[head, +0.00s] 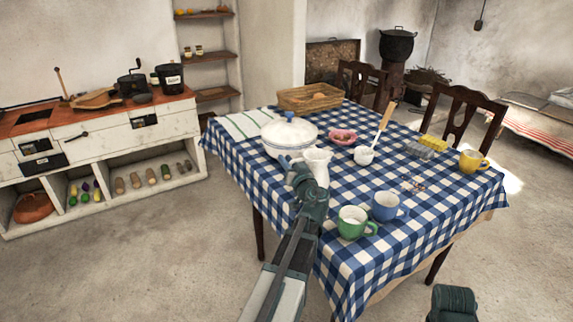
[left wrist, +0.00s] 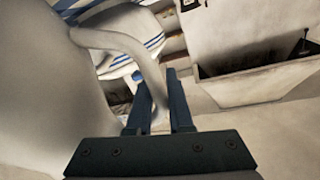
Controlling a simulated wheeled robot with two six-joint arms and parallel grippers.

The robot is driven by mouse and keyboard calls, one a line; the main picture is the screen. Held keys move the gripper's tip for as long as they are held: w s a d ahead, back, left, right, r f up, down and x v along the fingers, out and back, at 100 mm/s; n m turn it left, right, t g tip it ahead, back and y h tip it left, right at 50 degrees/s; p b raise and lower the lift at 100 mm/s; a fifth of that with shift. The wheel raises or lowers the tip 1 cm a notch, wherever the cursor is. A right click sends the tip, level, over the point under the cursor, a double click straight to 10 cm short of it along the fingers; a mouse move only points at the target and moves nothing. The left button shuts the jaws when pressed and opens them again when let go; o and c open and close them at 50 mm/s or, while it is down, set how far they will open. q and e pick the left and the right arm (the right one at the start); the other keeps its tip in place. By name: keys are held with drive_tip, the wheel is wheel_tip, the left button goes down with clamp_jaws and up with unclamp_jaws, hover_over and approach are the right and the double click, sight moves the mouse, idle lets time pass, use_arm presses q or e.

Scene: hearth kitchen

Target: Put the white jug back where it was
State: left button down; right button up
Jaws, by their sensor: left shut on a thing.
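The white jug (head: 318,165) is at the near left edge of the checked table (head: 355,265), in front of the white lidded pot (head: 277,146). My left gripper (head: 294,171) is shut on the jug's handle. In the left wrist view the jug (left wrist: 45,85) fills the left side, and its curved handle runs down between the two fingers of the left gripper (left wrist: 160,110). The jug looks upright. Its base is partly hidden by my gripper, so I cannot tell whether it touches the cloth.
A green mug (head: 352,222) and a blue mug (head: 385,207) stand to the jug's right. A striped towel (head: 243,124) lies at the left corner. Bare cloth lies right of the jug.

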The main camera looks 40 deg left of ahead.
use_arm(q)
drive_tip(key=shift+f, duration=0.15)
drive_tip(key=c, duration=0.8)
unclamp_jaws()
drive_tip(key=v, duration=1.2)
drive_tip(key=shift+d, duration=0.1)
